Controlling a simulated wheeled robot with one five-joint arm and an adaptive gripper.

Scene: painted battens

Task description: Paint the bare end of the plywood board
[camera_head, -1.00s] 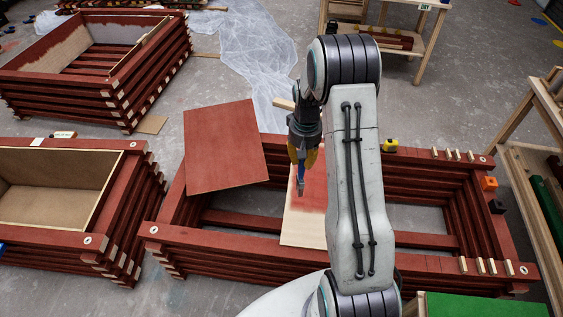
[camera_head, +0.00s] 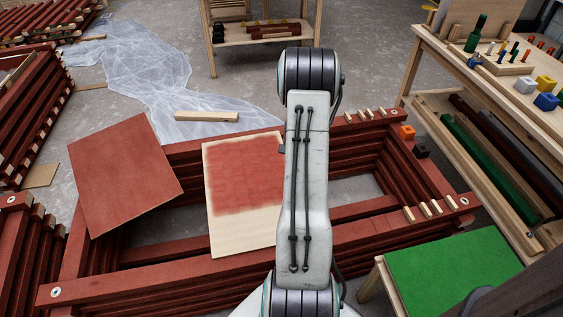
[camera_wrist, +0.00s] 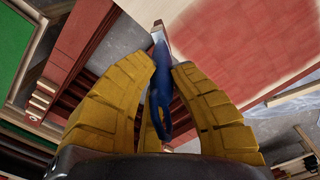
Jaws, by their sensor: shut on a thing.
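The plywood board (camera_head: 242,236) lies across the red batten frame in the head view. Its middle and far part is covered in red paint with a ragged edge; the near end is bare pale wood, and a thin pale margin shows along the left and far edges. In the wrist view my gripper (camera_wrist: 165,63) has its yellow fingers shut on a blue-handled paintbrush (camera_wrist: 161,84). The brush points up the picture, beside the board's painted face (camera_wrist: 245,35). I cannot tell whether its tip touches anything. In the head view my arm hides the gripper and brush.
A red panel (camera_head: 125,178) leans on the frame (camera_head: 150,278) left of the board. A green-topped stand (camera_head: 455,258) is at the near right. A workbench (camera_head: 500,90) with coloured items stands at right. Plastic sheeting (camera_head: 130,70) and a wood block (camera_head: 206,117) lie behind.

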